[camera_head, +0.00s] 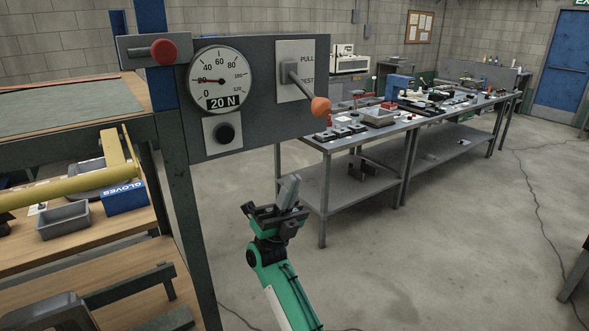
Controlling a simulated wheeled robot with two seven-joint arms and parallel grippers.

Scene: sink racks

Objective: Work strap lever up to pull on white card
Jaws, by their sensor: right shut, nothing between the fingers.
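A grey panel on a post carries a white card (291,50) printed with PULL at the top and a lower word partly hidden, perhaps TEST. A metal lever (300,84) comes out of the card and slants down to the right. It ends in an orange knob (321,107), below the PULL print. My right gripper (288,192) is shut and empty, pointing up, below the knob and apart from it in the picture. My left gripper is not in view.
The panel also holds a round gauge (220,81) reading 20 N, a black knob (224,133) and a red knob (163,52). Shelves with a grey bin (63,221) and a blue gloves box (124,198) stand left. A cluttered workbench (375,131) stands behind. The floor at right is mostly clear.

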